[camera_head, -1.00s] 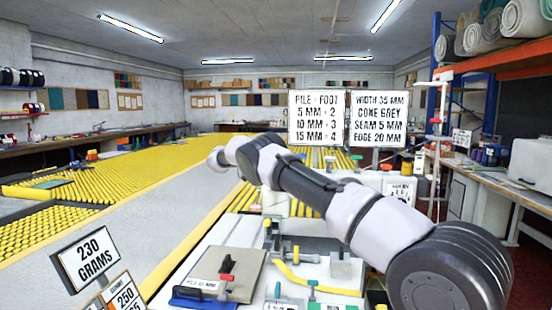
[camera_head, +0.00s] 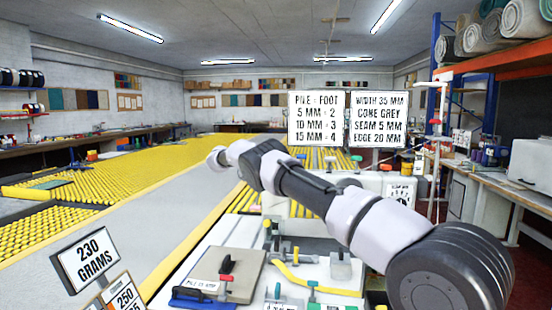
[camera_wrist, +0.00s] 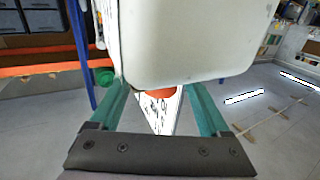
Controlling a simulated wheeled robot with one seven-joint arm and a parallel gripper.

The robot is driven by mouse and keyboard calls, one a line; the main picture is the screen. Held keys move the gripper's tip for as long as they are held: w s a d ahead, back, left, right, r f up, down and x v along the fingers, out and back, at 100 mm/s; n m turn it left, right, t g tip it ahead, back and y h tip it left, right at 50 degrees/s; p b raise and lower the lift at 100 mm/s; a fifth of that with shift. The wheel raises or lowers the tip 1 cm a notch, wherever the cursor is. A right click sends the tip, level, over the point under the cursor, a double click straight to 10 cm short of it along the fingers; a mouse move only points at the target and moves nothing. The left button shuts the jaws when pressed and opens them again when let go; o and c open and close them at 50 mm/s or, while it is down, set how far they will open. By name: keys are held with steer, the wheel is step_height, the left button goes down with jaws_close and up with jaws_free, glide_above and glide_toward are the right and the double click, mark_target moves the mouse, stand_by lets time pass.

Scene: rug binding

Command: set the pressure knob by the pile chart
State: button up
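The pile chart (camera_head: 316,118) stands upright behind the machine and reads 5 MM - 2, 10 MM - 3, 15 MM - 4. A small tag with the word PILE (camera_head: 203,285) lies on the grey sample board; its number is too small to read surely. A white card with dial-like marks (camera_head: 400,194) is on the white machine in the head view. In the wrist view, my gripper (camera_wrist: 158,92) has its teal fingers apart. An orange-red part (camera_wrist: 161,91), perhaps the knob, shows between them, mostly hidden by a white housing; contact cannot be told.
The white rounded housing (camera_wrist: 190,40) is close above the fingers in the wrist view. A second sign (camera_head: 378,119) stands right of the chart. Clamps with coloured handles and a yellow strip (camera_head: 310,285) crowd the bench. Weight signs (camera_head: 86,259) stand at the lower left.

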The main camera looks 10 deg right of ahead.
step_height(320, 180, up, 10)
stand_by(0.6)
